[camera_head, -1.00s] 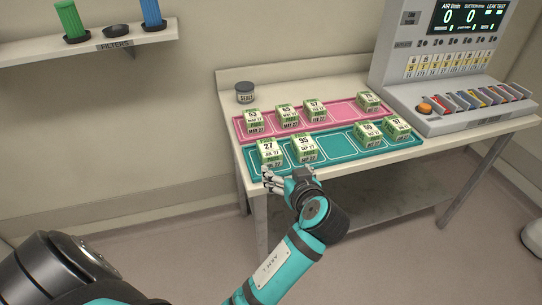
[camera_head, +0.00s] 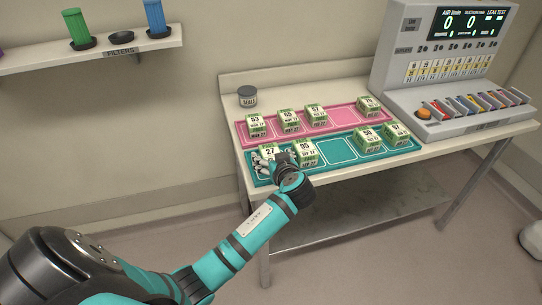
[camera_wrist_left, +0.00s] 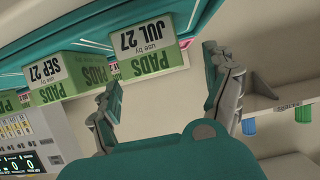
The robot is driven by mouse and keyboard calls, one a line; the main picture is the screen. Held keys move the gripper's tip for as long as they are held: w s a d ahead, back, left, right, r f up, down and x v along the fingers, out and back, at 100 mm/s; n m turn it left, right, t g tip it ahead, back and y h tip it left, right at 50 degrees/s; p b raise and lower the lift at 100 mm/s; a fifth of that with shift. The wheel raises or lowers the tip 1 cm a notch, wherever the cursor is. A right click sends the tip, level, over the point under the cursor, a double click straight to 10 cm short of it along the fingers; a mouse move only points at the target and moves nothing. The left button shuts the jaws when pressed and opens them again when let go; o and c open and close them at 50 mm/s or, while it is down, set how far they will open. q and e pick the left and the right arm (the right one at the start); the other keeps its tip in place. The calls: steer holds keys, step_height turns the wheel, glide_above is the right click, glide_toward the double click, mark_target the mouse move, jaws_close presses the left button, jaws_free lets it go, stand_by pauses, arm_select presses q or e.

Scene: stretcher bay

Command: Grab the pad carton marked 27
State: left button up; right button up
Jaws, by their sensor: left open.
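The pad carton marked 27 (camera_head: 269,150) is a green and white box at the front left of the teal tray (camera_head: 341,149). In the wrist view its "PADS JUL 27" face (camera_wrist_left: 148,48) shows upside down, ahead of the fingers. My left gripper (camera_head: 268,163) is at the carton's near side and hides its lower front. In the wrist view the left gripper (camera_wrist_left: 166,90) is open, with one finger on each side of an empty gap. I cannot tell whether a finger touches the carton. My right gripper is not in view.
The carton marked 95 (camera_head: 305,151) stands close to the right of carton 27. Cartons 50 (camera_head: 367,136) and 97 (camera_head: 397,132) are at the teal tray's right end. Behind is a pink tray (camera_head: 343,115) with several cartons. A dark jar (camera_head: 247,96) stands behind left.

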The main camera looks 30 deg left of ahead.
mark_target(271, 152)
arm_select(q)
steer(key=p+x, duration=0.1)
steer(key=x, duration=0.3)
steer(key=shift+w+d+r, duration=0.1)
steer(key=shift+w, duration=0.05)
steer(key=c, duration=1.4)
steer(key=shift+r, duration=0.1)
